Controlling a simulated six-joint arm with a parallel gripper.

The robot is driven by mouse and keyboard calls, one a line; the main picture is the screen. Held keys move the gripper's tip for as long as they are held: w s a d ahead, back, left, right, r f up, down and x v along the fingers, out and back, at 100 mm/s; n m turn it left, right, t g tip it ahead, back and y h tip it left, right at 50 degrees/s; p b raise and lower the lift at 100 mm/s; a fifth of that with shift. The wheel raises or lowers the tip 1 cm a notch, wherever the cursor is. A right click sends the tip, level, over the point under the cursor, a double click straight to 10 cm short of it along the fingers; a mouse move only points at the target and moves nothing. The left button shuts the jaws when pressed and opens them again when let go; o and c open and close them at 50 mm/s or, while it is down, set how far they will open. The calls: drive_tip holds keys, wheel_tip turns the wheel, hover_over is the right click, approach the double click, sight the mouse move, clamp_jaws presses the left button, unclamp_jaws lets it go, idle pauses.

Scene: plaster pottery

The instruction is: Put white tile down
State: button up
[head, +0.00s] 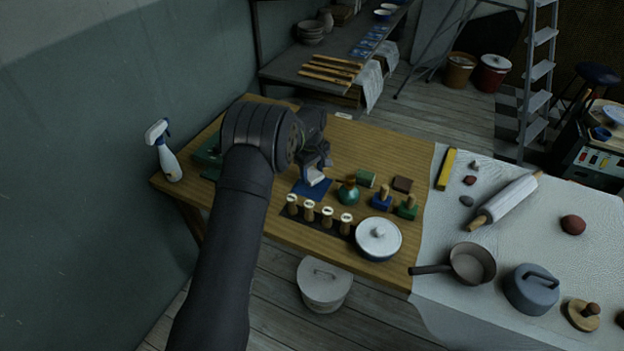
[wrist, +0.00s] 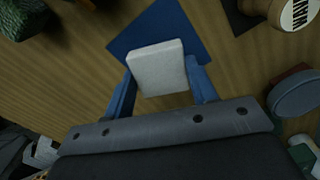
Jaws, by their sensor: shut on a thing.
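The white tile (wrist: 160,68) is held between the two blue fingers of my gripper (wrist: 162,88) in the wrist view. In the head view the tile (head: 314,177) shows as a small white piece below my gripper (head: 316,168). A flat dark blue square (wrist: 125,35) lies on the wooden table behind and under the tile; it also shows in the head view (head: 305,189). The tile overlaps the blue square in the wrist view. I cannot tell whether the tile touches it.
Several stamps with wooden handles (head: 327,217) stand in a row on a dark strip in front. A lidded white pot (head: 378,238) sits near the front edge. A spray bottle (head: 164,155) stands at the left.

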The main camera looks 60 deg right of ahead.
sight(312, 174)
drive_tip(key=shift+f, duration=1.7)
drive_tip(key=shift+f, duration=0.1)
drive_tip(key=o, duration=1)
wheel_tip(312, 174, up, 12)
drive_tip(key=shift+r, duration=0.15)
wheel_tip(312, 174, down, 12)
drive_tip(key=shift+r, duration=1.7)
